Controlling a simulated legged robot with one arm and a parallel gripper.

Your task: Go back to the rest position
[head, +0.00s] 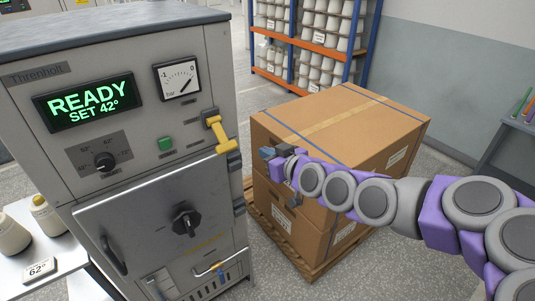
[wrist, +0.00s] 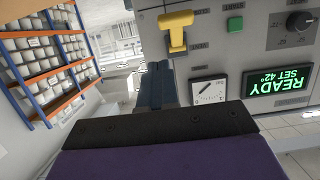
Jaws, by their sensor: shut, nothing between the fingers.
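My gripper (head: 268,153) is at the end of my purple and grey arm, in front of the cardboard boxes in the head view. It is shut and empty, and points left toward the grey machine (head: 150,185). In the wrist view my gripper's fingers (wrist: 155,85) are together, beside the machine's front panel. A yellow lever (head: 220,133) sits on the machine's right edge, a little left of my gripper and apart from it. It also shows in the wrist view (wrist: 177,32). The machine's display (head: 88,101) reads "READY SET 42°".
Cardboard boxes (head: 340,125) stand on a wooden pallet (head: 290,250) behind my arm. A shelf rack (head: 310,40) with white bobbins stands at the back. A white table (head: 40,245) with bobbins and a "62°" card is at left. A grey table (head: 510,145) stands at right.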

